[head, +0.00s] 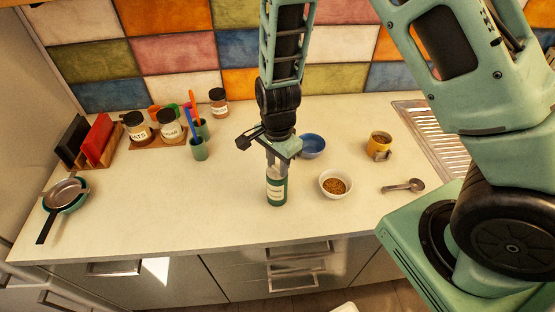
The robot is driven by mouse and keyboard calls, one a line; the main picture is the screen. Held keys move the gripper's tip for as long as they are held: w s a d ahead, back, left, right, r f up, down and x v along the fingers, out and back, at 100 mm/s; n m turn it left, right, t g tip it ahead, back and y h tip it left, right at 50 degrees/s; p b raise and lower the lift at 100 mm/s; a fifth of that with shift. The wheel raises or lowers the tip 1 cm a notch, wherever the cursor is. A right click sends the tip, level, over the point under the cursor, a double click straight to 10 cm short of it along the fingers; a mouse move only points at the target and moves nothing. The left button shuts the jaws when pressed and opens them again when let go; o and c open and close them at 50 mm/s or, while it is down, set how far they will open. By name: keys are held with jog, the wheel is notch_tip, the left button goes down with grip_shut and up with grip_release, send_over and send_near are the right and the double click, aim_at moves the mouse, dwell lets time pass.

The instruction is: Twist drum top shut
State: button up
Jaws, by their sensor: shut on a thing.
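A green cylindrical drum (276,190) with a pale label stands upright on the pale counter, near its front edge and in the middle of the head view. My gripper (277,170) points straight down over the drum and is shut on the drum's grey top. The fingers cover much of the top, so I cannot tell how far it is turned.
A white bowl of brown grains (336,184) stands close right of the drum, with a blue bowl (312,145) behind. A yellow mug (380,143) and metal scoop (404,186) are further right. The counter's front left (160,215) is clear.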

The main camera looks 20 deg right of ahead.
dwell(0.3)
jog(key=shift+m+p, duration=0.8)
jog(key=shift+m, duration=0.8)
jog(key=shift+s+m+p, duration=0.1)
jog(key=shift+m+p, duration=0.75)
jog(key=shift+m, duration=0.65)
